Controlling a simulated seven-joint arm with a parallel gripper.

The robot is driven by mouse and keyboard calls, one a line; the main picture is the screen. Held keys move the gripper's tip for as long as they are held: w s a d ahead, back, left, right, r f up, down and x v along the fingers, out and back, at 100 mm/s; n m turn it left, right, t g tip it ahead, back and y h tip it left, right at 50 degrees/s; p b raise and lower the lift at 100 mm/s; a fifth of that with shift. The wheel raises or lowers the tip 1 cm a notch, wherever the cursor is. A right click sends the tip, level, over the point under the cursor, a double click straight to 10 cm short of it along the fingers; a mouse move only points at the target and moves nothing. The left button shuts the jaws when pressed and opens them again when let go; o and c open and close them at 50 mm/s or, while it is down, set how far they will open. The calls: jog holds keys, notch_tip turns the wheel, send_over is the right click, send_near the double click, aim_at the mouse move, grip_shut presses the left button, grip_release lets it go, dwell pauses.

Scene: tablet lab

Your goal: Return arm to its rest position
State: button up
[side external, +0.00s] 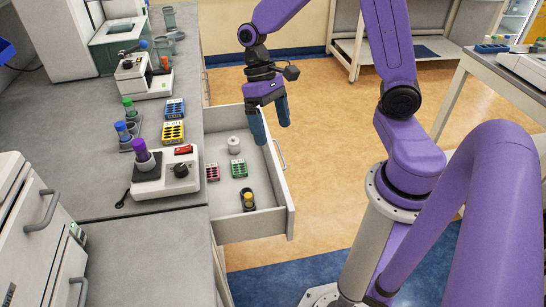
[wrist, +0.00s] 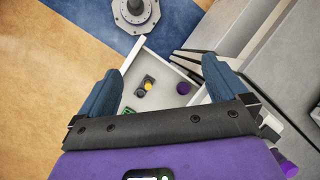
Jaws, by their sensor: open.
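My gripper (side external: 271,122) is open and empty, with its two blue fingers pointing down above the far part of an open drawer (side external: 257,222). In the wrist view, the fingers of my gripper (wrist: 165,92) are spread wide with nothing between the tips. The drawer (wrist: 161,49) lies below them, with a yellow-topped dark item (wrist: 149,86) and a purple round item (wrist: 183,88) showing in it.
The drawer holds a white round item (side external: 234,145), a pink rack (side external: 213,172), a green rack (side external: 239,168) and a yellow-topped dark item (side external: 248,200). On the counter (side external: 95,190) stand a mixer (side external: 166,172) with a purple-capped tube and several racks. The floor (side external: 330,130) right of the drawer is clear.

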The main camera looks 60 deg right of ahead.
jog(key=w+d+f+m+t+y, duration=0.1)
jog(key=w+d+f+m+y, duration=0.45)
jog(key=d, duration=0.45)
jog(key=w+d+f+m+t+y, duration=0.15)
jog(key=w+d+f+m, duration=0.25)
jog(key=d+f+m, duration=0.55)
jog(key=s+d+f+m+t, duration=0.4)
jog(key=d, duration=0.3)
jog(key=s+d+f+m+t, duration=0.3)
jog(key=s+d+f+m, duration=0.1)
jog(key=d, duration=0.3)
jog(key=s+d+f+m+t, duration=0.4)
jog(key=d, duration=0.3)
jog(key=x, duration=1)
jog(key=shift+r+y, duration=0.25)
jog(key=shift+y, duration=0.05)
